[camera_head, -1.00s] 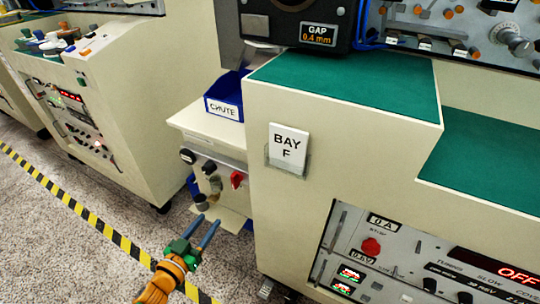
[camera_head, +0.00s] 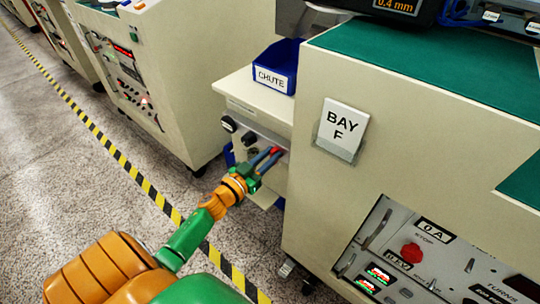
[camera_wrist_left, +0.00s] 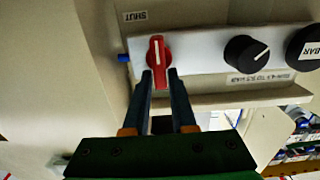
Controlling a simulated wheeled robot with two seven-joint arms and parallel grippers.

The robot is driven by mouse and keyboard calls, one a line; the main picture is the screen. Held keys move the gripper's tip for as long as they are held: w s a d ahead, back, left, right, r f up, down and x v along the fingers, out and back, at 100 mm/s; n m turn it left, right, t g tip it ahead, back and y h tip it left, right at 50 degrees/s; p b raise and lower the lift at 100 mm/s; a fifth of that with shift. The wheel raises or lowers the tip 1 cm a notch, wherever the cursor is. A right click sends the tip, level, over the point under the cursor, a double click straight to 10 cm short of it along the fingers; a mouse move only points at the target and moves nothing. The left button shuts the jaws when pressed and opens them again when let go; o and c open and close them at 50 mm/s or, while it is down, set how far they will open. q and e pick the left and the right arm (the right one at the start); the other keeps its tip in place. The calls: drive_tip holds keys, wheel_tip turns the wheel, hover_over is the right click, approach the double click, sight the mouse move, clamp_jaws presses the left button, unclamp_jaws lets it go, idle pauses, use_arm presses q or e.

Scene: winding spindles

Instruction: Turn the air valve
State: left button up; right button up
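The air valve's red handle (camera_wrist_left: 157,55), with a white line on it, sits on a pale panel strip in the left wrist view. A label reading SHUT (camera_wrist_left: 135,16) shows upside down above it. My left gripper (camera_wrist_left: 160,75) points at the handle, its two blue-grey fingers apart. The handle's lower end shows between the fingertips; whether they touch it I cannot tell. In the head view my left gripper (camera_head: 266,158) reaches the panel under the chute bin, and the red handle (camera_head: 277,151) is partly hidden by the fingers. My right gripper is not in view.
A black knob (camera_wrist_left: 244,54) and a round gauge (camera_wrist_left: 306,48) sit beside the valve. The blue CHUTE bin (camera_head: 275,68) stands above the panel. The BAY F cabinet (camera_head: 310,210) is close on the right. Speckled floor with striped tape (camera_head: 130,170) lies left.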

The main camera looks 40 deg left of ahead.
use_arm(q)
clamp_jaws()
drive_tip(key=shift+m, duration=0.3)
drive_tip(key=shift+d+f+m+b, duration=0.3)
drive_tip(key=shift+m+b, duration=0.15)
drive_tip(key=shift+m, duration=2.4)
drive_tip(key=shift+d+f+m+b, duration=0.25)
drive_tip(key=shift+m+b, duration=0.25)
drive_tip(key=shift+m, duration=2.4)
drive_tip(key=shift+d+f+m+b, duration=0.3)
drive_tip(key=shift+m+b, duration=0.15)
drive_tip(key=shift+m, duration=2.7)
drive_tip(key=o, duration=0.5)
unclamp_jaws()
